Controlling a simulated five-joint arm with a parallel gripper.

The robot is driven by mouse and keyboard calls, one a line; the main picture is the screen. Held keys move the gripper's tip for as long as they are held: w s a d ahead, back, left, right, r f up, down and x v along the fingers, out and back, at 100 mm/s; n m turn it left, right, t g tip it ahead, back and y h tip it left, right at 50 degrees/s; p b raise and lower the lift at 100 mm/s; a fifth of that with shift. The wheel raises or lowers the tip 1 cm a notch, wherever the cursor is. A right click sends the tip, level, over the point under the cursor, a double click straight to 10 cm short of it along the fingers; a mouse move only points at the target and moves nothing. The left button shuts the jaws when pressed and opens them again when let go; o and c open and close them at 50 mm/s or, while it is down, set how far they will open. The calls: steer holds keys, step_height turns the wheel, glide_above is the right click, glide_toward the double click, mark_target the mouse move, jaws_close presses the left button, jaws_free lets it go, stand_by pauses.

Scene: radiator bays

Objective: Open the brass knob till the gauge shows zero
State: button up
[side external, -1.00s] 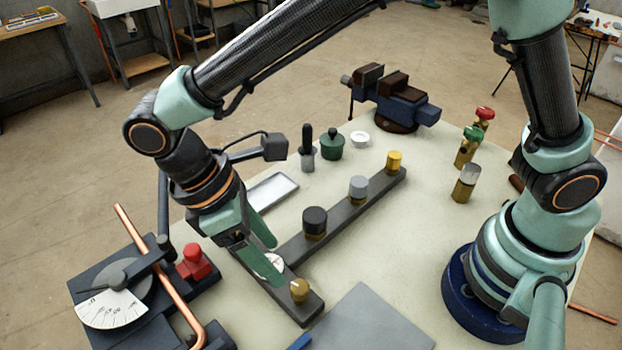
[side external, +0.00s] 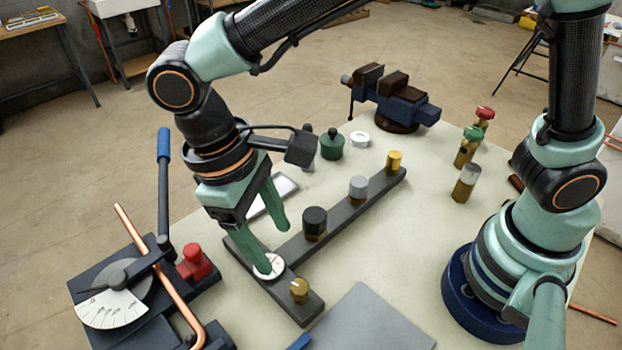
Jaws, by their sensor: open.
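The brass knob (side external: 300,290) stands on the near end of a dark bar (side external: 268,296). The round white gauge (side external: 268,266) lies beside it on the bar, up and left of the knob. Some red shows on its face, but one finger covers part of it and I cannot read the value. My gripper (side external: 273,249) is open and empty, with its fingers pointing down. In the picture one fingertip overlaps the gauge and the other is over the table behind it. Both fingers are apart from the brass knob.
Along the bar stand a black knob (side external: 314,222), a grey knob (side external: 358,187) and a yellow knob (side external: 394,160). A pipe bender (side external: 150,275) with a copper pipe is at the left. A grey plate (side external: 368,325) lies at front right.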

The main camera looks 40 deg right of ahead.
mark_target(300, 286)
steer(key=d+f+m, duration=0.1)
steer(key=f+m, duration=0.2)
steer(key=f, duration=0.1)
steer(key=s+f+m+t+y, duration=0.1)
steer(key=f+m, duration=0.3)
steer(key=s+d+f+m+y, duration=0.1)
steer(key=f+m, duration=0.3)
steer(key=shift+s+d+t, duration=0.1)
steer(key=shift+d+t, duration=0.2)
steer(key=shift+t, duration=0.1)
jaws_close()
